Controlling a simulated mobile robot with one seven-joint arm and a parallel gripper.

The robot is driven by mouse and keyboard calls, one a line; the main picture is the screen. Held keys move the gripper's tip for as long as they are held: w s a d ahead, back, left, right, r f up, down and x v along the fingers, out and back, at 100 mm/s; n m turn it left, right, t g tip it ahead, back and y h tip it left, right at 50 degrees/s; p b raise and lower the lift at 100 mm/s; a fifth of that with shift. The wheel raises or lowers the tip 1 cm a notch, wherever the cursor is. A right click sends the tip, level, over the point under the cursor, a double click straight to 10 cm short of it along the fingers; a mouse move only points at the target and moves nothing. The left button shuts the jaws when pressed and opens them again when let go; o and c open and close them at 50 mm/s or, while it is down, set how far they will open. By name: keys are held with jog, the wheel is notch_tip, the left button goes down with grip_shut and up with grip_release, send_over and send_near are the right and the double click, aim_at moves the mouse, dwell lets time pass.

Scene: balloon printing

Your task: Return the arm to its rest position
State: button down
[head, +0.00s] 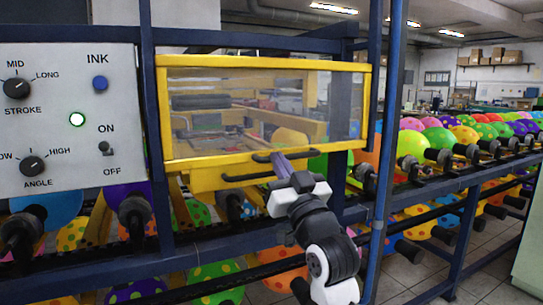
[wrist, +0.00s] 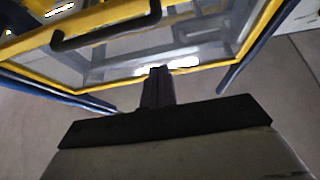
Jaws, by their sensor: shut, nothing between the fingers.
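My arm reaches up from the bottom of the head view, with my gripper (head: 277,160) at its end. The fingers are together with nothing between them. In the head view they overlap the lower edge of the yellow-framed window (head: 265,61), close to its black handles (head: 246,177); I cannot tell whether they touch. In the wrist view the shut fingers of my gripper (wrist: 157,75) point toward the yellow frame (wrist: 95,107). A black handle (wrist: 107,33) shows there at the upper left, apart from the fingers.
Blue posts (head: 378,130) frame the machine. Coloured balloons (head: 411,145) on black holders line the right. Grey floor shows at lower right.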

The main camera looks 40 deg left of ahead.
jog(key=v, duration=0.4)
jog(key=shift+s+d+b, duration=0.2)
jog(key=shift+d+b, duration=0.1)
jog(key=shift+b, duration=0.1)
